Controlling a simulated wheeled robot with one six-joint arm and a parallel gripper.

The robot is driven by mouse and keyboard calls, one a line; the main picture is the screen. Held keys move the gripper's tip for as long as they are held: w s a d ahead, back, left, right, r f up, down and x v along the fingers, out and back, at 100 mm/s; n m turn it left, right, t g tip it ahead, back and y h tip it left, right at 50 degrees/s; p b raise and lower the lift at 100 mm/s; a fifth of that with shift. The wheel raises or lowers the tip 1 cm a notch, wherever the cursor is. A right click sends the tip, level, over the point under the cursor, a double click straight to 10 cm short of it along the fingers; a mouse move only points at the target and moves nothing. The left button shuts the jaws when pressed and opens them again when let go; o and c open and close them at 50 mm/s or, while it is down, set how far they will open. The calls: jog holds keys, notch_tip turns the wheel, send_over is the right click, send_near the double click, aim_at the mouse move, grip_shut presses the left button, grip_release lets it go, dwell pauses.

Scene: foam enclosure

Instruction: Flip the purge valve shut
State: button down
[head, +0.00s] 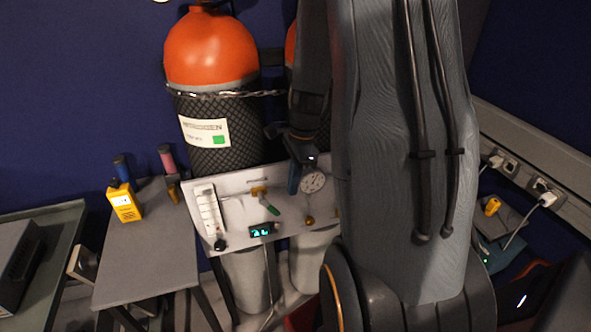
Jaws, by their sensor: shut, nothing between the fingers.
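The purge valve (268,203) is on the pale panel (235,209) below the cylinders. It has a brass-yellow body and a green lever that slants down to the right. My gripper (294,181) hangs in front of the panel, just right of and above the lever, beside the round gauge (313,181). It is shut and empty, and appears apart from the lever. My arm covers the panel's right part and much of the second cylinder.
An orange-topped cylinder (210,50) in black netting stands behind the panel. The panel also bears a flowmeter (208,210) and a small lit display (261,230). A grey table (147,245) at left holds a yellow meter (125,203) and two handled tools.

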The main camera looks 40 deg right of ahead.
aim_at(278, 211)
jog(key=shift+w+a+f+p, duration=0.25)
jog(key=shift+a+f+p, duration=0.15)
jog(key=shift+a+f, duration=0.55)
jog(key=shift+w+a+f+p, duration=0.25)
jog(key=shift+a+f+p, duration=0.1)
jog(key=shift+a+f, duration=0.6)
jog(key=shift+f, duration=0.2)
